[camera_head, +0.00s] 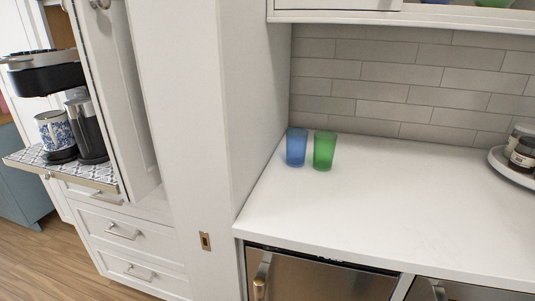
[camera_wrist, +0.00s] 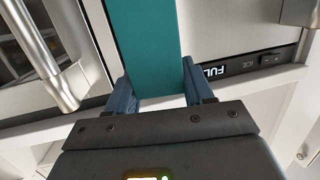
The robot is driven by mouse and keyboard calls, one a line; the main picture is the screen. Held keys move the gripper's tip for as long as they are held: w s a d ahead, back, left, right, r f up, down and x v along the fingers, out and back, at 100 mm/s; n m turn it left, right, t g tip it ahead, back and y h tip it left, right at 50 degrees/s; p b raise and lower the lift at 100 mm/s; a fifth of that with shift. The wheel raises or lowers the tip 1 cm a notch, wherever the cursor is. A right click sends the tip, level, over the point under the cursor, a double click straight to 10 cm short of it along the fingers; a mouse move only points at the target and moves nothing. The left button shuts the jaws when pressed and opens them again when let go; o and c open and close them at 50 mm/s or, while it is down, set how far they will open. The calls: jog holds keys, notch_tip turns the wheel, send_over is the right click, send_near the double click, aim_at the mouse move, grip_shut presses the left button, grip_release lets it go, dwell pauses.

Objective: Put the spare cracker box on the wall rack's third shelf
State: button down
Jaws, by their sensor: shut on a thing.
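My gripper (camera_wrist: 157,80) shows in the wrist view, its two blue fingers on either side of a flat teal box (camera_wrist: 150,45). It is shut on this box, which I take to be the cracker box; no label shows. The box runs out of the top of the view, so its far end is hidden. Neither my gripper nor the box is in the head view. A white shelf unit (camera_head: 336,16) hangs on the wall at the top of the head view, with only its bottom edge showing. I cannot tell whether it is the wall rack, and no third shelf is visible.
A blue cup (camera_head: 296,148) and a green cup (camera_head: 324,151) stand at the back left of the white counter (camera_head: 400,205). A round tray (camera_head: 503,165) with jars is at right. A coffee maker (camera_head: 45,75) stands at left. Steel handles (camera_wrist: 55,80) are close by the box.

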jog(key=shift+n+y, duration=0.6)
jog(key=shift+y, duration=0.2)
jog(key=f, duration=0.2)
jog(key=a+f, duration=0.1)
jog(key=f, duration=0.1)
jog(key=shift+f, duration=0.4)
